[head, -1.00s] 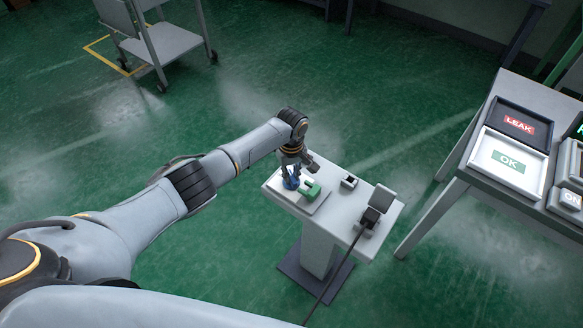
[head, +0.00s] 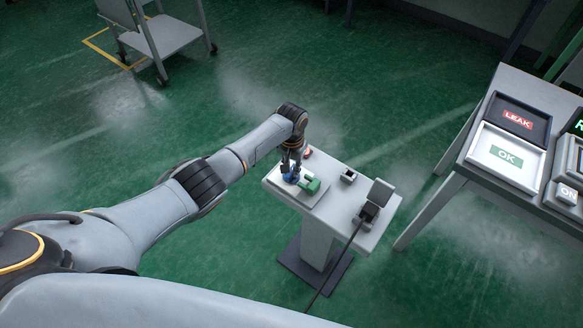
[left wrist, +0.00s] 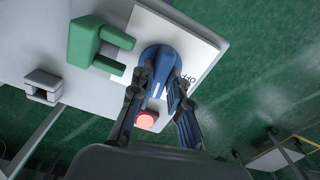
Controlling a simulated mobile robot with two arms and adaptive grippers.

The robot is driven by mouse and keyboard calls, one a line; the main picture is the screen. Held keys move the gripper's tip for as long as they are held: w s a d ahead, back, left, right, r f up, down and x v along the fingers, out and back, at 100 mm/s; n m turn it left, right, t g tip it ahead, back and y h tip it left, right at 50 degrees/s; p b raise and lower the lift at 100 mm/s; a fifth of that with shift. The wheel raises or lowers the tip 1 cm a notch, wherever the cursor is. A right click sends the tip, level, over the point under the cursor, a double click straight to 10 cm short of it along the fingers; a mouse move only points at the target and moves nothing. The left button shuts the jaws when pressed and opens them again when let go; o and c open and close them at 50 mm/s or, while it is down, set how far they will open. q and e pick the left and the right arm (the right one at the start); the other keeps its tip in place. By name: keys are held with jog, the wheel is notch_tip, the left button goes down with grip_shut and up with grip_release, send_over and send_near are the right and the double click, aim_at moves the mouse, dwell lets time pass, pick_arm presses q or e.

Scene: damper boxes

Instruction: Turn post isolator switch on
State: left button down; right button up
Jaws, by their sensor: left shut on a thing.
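The isolator switch is a round blue knob (left wrist: 160,60) on a white plate (left wrist: 203,48) fixed on top of the grey post. In the head view the knob (head: 291,178) shows small beneath my left gripper (head: 290,168). In the left wrist view the fingers of my left gripper (left wrist: 158,88) are shut on the blue knob, one finger on each side of its grip. My right gripper is in neither view.
A green fork-shaped piece (head: 310,186) sits right beside the knob. A red button (left wrist: 146,119) is close to the fingers. A small grey block (head: 348,176) and a grey device with a cable (head: 370,212) stand on the post top. A table with LEAK and OK trays (head: 506,156) is at right.

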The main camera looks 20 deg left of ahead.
pick_arm(q)
jog(key=shift+m, duration=0.8)
jog(key=c, duration=1.3)
grip_release()
notch_tip(320, 180, up, 12)
jog(key=shift+r, duration=0.1)
